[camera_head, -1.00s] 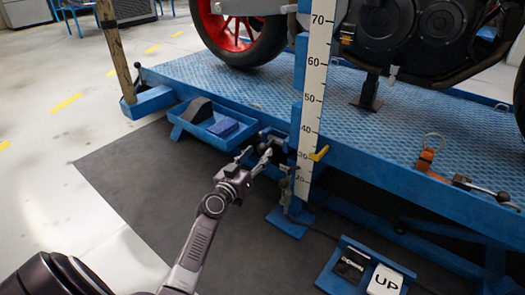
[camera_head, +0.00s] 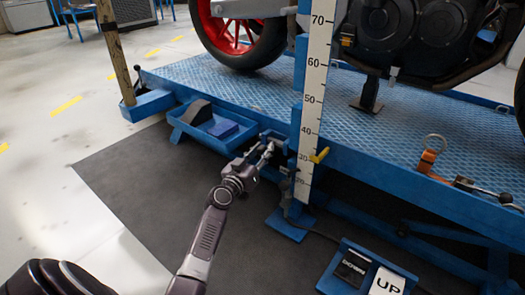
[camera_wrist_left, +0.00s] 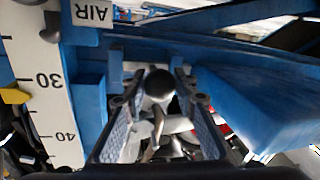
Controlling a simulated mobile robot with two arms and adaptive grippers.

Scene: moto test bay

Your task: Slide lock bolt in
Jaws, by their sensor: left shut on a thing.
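The lock bolt shows in the left wrist view as a dark round knob (camera_wrist_left: 159,84) with a pale metal rod behind it. It is at the blue lift frame, beside the numbered white scale (camera_head: 309,110). My left gripper (camera_head: 266,150) reaches in from the left at the edge of the platform, just left of the scale. In the left wrist view its two ribbed fingers (camera_wrist_left: 158,100) stand on either side of the knob and are shut on it. The fingers and the frame hide most of the bolt in the head view. My right gripper is not in view.
A blue tray (camera_head: 178,126) with a dark wedge and a blue block is left of the gripper. A yellow pointer (camera_head: 319,156) sticks out at the scale. A motorcycle stands on the blue platform (camera_head: 235,90). A pedal box with an "UP" pad (camera_head: 386,282) is at lower right.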

